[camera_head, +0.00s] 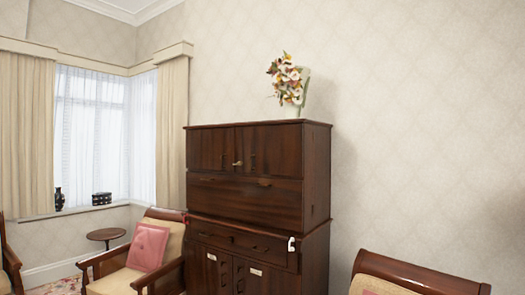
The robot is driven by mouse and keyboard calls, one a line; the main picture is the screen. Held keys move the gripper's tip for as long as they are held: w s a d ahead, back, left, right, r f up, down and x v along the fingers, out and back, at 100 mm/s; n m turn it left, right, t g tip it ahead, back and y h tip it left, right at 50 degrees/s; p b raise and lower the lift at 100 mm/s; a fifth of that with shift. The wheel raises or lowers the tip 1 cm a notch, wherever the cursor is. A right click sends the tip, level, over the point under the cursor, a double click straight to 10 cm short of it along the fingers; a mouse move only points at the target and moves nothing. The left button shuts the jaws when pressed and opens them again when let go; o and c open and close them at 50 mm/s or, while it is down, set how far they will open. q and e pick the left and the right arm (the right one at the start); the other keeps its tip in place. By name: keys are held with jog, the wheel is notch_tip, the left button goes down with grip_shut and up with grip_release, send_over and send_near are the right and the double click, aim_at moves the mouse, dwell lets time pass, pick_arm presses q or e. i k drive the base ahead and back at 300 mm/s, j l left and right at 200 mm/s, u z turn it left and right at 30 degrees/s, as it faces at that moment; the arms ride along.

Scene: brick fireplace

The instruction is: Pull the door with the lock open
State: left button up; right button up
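A tall dark wooden cabinet (315,175) stands against the wall in the middle of the view. Its upper part has a left door (208,145) and a right door (280,145), both shut. A small brass-coloured piece (238,163), perhaps the lock, sits close to the seam between them. Below is a wide panel (235,197) with a small brass-coloured fitting (265,183). The lower part has a drawer (235,238) and doors below it. A small white hook-shaped thing (291,244) is at the drawer's right end. Neither of my grippers is in view.
A wooden armchair with a pink cushion (148,247) stands left of the cabinet, close to its lower part. Another chair (415,277) is at the lower right. A flower vase (293,90) stands on top. A small round table (106,234) is further left.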

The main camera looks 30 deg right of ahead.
aim_at(271, 150)
jog(key=i+l, duration=0.1)
jog(key=i, duration=0.4)
jog(key=i+l+z, duration=0.1)
jog(key=i, duration=0.45)
